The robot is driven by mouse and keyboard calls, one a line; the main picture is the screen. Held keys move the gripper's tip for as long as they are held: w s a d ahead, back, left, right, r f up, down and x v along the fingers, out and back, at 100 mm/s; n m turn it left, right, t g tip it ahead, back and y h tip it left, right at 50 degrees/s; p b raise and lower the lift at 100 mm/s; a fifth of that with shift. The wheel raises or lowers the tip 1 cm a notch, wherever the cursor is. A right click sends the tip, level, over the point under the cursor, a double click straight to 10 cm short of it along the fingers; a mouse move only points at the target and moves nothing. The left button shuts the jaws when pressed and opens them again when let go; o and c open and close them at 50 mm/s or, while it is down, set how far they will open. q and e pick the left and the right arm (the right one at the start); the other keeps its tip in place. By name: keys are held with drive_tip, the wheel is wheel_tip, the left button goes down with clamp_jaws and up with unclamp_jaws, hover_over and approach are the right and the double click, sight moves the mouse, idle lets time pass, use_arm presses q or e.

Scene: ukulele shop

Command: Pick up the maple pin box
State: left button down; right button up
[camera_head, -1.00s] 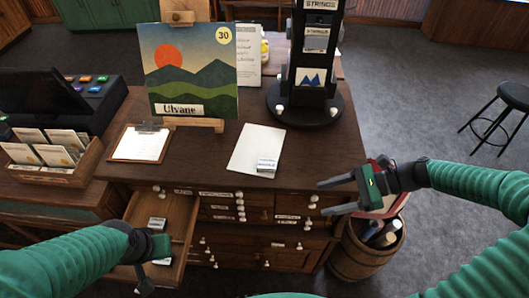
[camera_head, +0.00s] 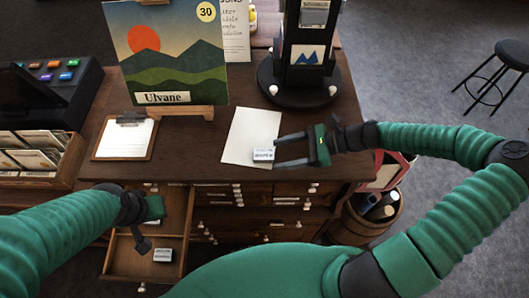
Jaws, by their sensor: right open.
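A small white box with a dark printed label (camera_head: 265,154) lies on the lower part of a white paper sheet (camera_head: 247,132) on the brown counter. I cannot read its label clearly. My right gripper (camera_head: 279,152) is open, with its two fingers pointing left and their tips at the right side of this box. A similar small labelled box (camera_head: 163,255) lies in the open drawer (camera_head: 124,262) at the lower left. My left gripper (camera_head: 146,226) hangs over that drawer; its fingers overlap, so I cannot tell whether it is open. I cannot tell which box is maple.
A clipboard (camera_head: 124,138) and a painted picture on a wooden stand (camera_head: 168,52) are on the counter's left. A black display tower (camera_head: 300,62) stands behind the sheet. A wooden barrel (camera_head: 360,222) is beside the counter at right. A stool (camera_head: 505,70) stands farther off.

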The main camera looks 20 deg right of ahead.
sight(266, 153)
drive_tip(key=a, duration=0.1)
drive_tip(key=w+a+p, duration=0.1)
drive_tip(key=a, duration=0.3)
drive_tip(key=shift+w+f, duration=0.35)
drive_tip(key=shift+w, duration=0.05)
drive_tip(key=shift+w+a+f, duration=0.1)
drive_tip(key=shift+a+f, duration=0.1)
drive_tip(key=shift+d, duration=0.2)
drive_tip(key=c, duration=0.9)
drive_tip(key=shift+a, duration=0.1)
clamp_jaws()
